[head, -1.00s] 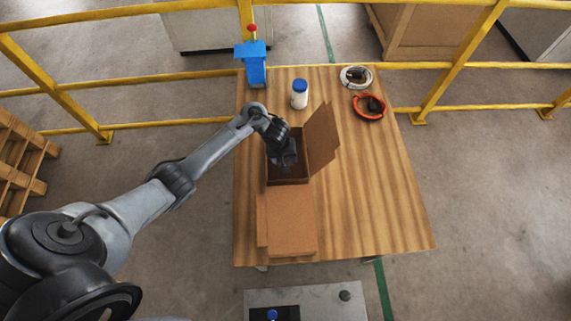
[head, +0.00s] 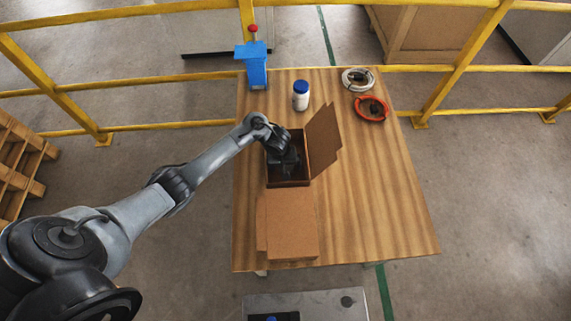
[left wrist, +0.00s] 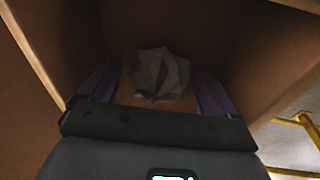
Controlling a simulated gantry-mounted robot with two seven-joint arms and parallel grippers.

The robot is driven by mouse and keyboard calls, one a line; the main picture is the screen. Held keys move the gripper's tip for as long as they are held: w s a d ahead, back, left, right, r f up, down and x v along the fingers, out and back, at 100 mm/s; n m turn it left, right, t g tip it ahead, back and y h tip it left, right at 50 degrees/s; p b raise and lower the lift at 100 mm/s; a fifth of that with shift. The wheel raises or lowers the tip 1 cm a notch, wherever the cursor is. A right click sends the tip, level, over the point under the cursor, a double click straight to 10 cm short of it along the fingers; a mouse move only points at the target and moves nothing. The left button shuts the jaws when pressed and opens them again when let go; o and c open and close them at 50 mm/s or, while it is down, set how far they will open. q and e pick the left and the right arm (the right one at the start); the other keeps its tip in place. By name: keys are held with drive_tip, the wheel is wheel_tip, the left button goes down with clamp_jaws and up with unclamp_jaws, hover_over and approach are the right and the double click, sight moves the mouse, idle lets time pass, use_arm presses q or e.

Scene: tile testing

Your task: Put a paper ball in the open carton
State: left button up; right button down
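The open brown carton (head: 289,184) stands on the wooden table, with a raised flap (head: 323,140) on its right. My left gripper (head: 285,168) reaches down into it. In the left wrist view a crumpled pale paper ball (left wrist: 161,75) lies inside the carton, whose brown walls (left wrist: 240,45) surround it. The left gripper (left wrist: 155,90) shows there with its fingers wide apart, one to each side of the ball, with gaps between them and it. The ball is hidden in the head view. My right gripper is not in view.
A flat-topped cardboard box or panel (head: 291,222) adjoins the carton's near side. A white bottle with a blue cap (head: 300,97), a blue device (head: 254,68), a white coil (head: 357,79) and an orange coil (head: 371,108) stand behind. The table's right side (head: 385,190) is clear.

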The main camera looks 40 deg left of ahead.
sight(281, 169)
use_arm(q)
drive_tip(key=shift+r, duration=0.15)
wheel_tip(281, 169, up, 12)
drive_tip(key=s+f+p, duration=0.1)
drive_tip(key=s+p, duration=0.1)
drive_tip(key=p, duration=0.6)
drive_tip(key=s+d+m, duration=0.2)
drive_tip(key=d, duration=0.1)
drive_tip(key=s+d+m+t, duration=0.1)
drive_tip(key=s+d+m, duration=0.1)
drive_tip(key=d, duration=0.1)
drive_tip(key=s+d+r+m+t, duration=0.1)
drive_tip(key=s+d+m, duration=0.1)
drive_tip(key=d, duration=0.1)
drive_tip(key=shift+s+y, duration=0.25)
drive_tip(key=shift+y, duration=0.05)
drive_tip(key=s+d+r+m, duration=0.1)
drive_tip(key=s+r, duration=0.3)
drive_tip(key=s, duration=0.4)
drive_tip(key=s+d+r+m, duration=0.1)
drive_tip(key=s+r+m, duration=0.2)
drive_tip(key=s+r, duration=0.2)
drive_tip(key=s, duration=0.2)
drive_tip(key=shift+s+r, duration=0.3)
drive_tip(key=shift+s, duration=0.05)
